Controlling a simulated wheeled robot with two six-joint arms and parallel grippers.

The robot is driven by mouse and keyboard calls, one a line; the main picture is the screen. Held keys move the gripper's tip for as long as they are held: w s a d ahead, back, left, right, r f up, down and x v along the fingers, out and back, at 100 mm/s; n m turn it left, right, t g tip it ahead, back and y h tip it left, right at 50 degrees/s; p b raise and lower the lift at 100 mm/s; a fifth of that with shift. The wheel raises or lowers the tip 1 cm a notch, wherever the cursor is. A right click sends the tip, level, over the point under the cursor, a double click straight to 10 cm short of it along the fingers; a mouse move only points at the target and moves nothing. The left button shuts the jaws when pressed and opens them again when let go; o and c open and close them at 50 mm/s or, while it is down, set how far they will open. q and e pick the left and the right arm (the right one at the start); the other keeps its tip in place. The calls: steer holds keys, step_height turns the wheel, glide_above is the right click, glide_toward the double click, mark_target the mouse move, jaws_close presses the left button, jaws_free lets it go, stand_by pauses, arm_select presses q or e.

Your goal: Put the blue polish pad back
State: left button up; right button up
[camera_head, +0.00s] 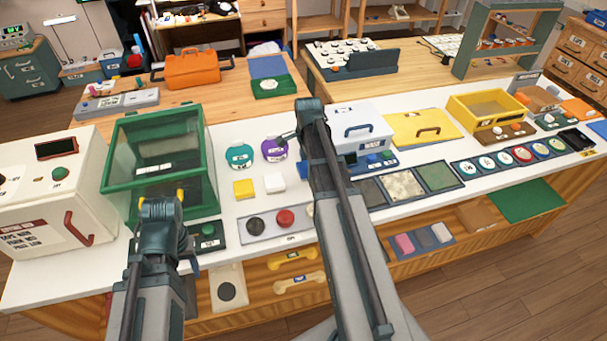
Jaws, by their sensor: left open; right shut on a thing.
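My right gripper (287,135) is at the far end of my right arm, beside a round purple piece (273,150) on the white counter. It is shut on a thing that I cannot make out. No clearly blue polish pad shows. A low tray in the counter's front shelf has a pink block (404,243), a grey-blue patch (424,238) and a white block (441,232); I cannot tell if the grey-blue patch is a pad or a slot. My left gripper (165,197) is open in front of the green glass-sided case (118,135).
A teal round piece (240,156), a yellow block (243,189) and a white block stand on the counter (225,125). Right of my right arm are a white box (357,115), several mat panels (437,176) and a yellow tray (487,96). A cream machine (50,185) stands left.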

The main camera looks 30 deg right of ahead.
mark_target(304, 172)
steer(key=shift+w+a, duration=0.15)
steer(key=shift+w, duration=0.2)
steer(key=f+b, duration=0.3)
steer(key=shift+w+a, duration=0.15)
steer(key=shift+w, duration=0.15)
steer(key=shift+f+b, duration=0.35)
steer(key=shift+f, duration=0.15)
steer(key=o, duration=1.2)
